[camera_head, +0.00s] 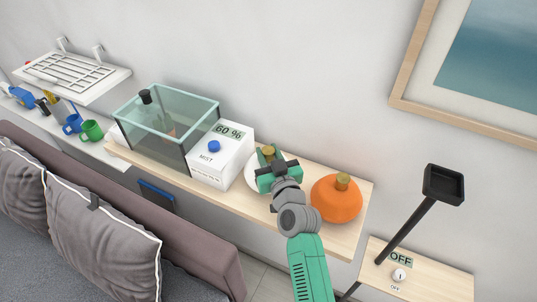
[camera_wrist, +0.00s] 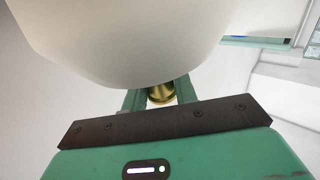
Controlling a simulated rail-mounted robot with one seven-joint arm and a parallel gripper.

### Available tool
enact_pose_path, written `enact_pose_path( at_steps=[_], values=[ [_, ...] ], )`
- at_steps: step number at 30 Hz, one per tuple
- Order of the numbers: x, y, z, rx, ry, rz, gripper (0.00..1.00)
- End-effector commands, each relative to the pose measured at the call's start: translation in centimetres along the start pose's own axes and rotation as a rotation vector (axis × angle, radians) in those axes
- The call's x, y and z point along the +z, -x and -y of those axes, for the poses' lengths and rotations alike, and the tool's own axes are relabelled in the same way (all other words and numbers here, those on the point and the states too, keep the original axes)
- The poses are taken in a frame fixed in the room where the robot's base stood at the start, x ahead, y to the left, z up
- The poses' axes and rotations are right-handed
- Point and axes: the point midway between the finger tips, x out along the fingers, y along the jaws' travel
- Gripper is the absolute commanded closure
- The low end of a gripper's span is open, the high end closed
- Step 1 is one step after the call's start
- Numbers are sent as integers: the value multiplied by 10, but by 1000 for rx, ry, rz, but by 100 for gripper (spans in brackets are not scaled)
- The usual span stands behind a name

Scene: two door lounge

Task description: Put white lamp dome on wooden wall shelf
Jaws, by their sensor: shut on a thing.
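The white lamp dome (camera_head: 251,173) is partly hidden behind my gripper in the head view; it fills the upper part of the wrist view (camera_wrist: 130,45). Its brass knob (camera_wrist: 160,93) is between the fingers of my gripper (camera_wrist: 160,97), which is shut on it. In the head view my gripper (camera_head: 270,160) is over the long wooden wall shelf (camera_head: 308,179), between a white mist box and an orange dome. I cannot tell whether the white dome touches the shelf.
The orange dome (camera_head: 336,200) with a brass knob stands close on the right. The mist box (camera_head: 221,156) and glass tank (camera_head: 167,125) stand on the left. A smaller wooden shelf (camera_head: 445,284) holds a black lamp stand (camera_head: 407,230). A sofa (camera_head: 75,220) is below left.

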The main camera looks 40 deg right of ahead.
Motion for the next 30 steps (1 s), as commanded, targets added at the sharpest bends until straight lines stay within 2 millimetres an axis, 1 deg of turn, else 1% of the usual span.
enact_pose_path(
  at_steps=[2, 6, 7, 10, 17, 20, 23, 30],
  values=[
    [-1, 0, 0, 0, 0, -2, 100],
    [3, 0, 0, 1, 0, -2, 100],
    [3, 0, 0, 0, 0, 0, 70],
    [2, 0, 0, 0, 0, 0, 50],
    [2, 0, 0, 0, 0, 0, 50],
    [-4, 0, 0, 0, 0, 0, 50],
    [1, 18, 0, 1, -1, 1, 50],
    [2, 80, 0, 1, 0, 1, 50]
  ],
)
